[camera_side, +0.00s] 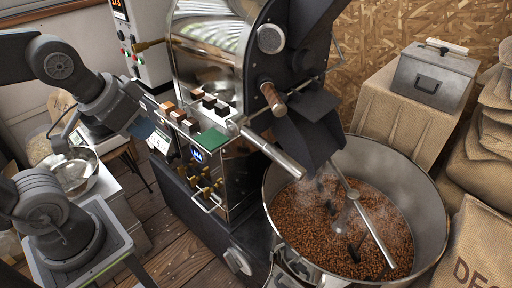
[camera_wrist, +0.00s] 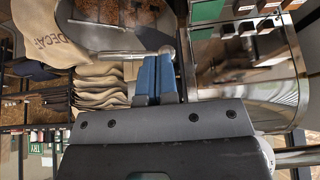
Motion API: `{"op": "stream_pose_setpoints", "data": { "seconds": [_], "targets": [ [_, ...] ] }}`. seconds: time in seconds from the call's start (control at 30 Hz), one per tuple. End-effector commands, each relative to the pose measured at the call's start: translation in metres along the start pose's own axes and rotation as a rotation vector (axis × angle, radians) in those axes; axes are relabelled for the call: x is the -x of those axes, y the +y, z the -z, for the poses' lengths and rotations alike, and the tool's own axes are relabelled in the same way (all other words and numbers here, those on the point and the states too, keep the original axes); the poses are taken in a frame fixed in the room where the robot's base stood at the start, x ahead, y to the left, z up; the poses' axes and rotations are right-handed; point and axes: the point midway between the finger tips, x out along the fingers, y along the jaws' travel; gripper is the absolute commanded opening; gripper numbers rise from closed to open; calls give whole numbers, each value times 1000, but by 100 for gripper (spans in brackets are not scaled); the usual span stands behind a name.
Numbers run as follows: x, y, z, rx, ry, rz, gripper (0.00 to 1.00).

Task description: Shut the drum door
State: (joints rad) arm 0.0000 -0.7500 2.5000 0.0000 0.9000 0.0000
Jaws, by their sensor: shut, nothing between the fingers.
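The roaster's dark drum front (camera_side: 270,85) shows in the side view, with a lever with a wooden handle (camera_side: 272,98) on it. Below it a dark plate (camera_side: 308,122), which looks like the drum door or its chute, slopes out over the cooling tray; I cannot tell how far the door stands open. My gripper (camera_side: 158,138) is left of the drum front, near the roaster's left side, apart from the handle. In the wrist view my gripper's blue fingers (camera_wrist: 166,52) are together and empty, with their tips near a metal bar (camera_wrist: 110,53).
The round cooling tray (camera_side: 436,215) holds brown beans and stirring arms under the plate. A metal tube (camera_side: 270,150) juts from the roaster towards it. Sacks (camera_side: 480,245) and a grey box (camera_side: 432,80) stand at right.

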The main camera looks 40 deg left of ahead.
Motion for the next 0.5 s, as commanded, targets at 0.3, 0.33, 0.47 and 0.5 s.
{"op": "stream_pose_setpoints", "data": {
  "seconds": [0.3,0.33,0.47,0.5],
  "targets": [
    [9,18,45,-17,-71,-11,0],
    [10,23,55,-20,-87,-11,0],
    [8,51,98,-33,-158,0,0],
    [6,61,110,-36,-178,6,0]
  ]
}}
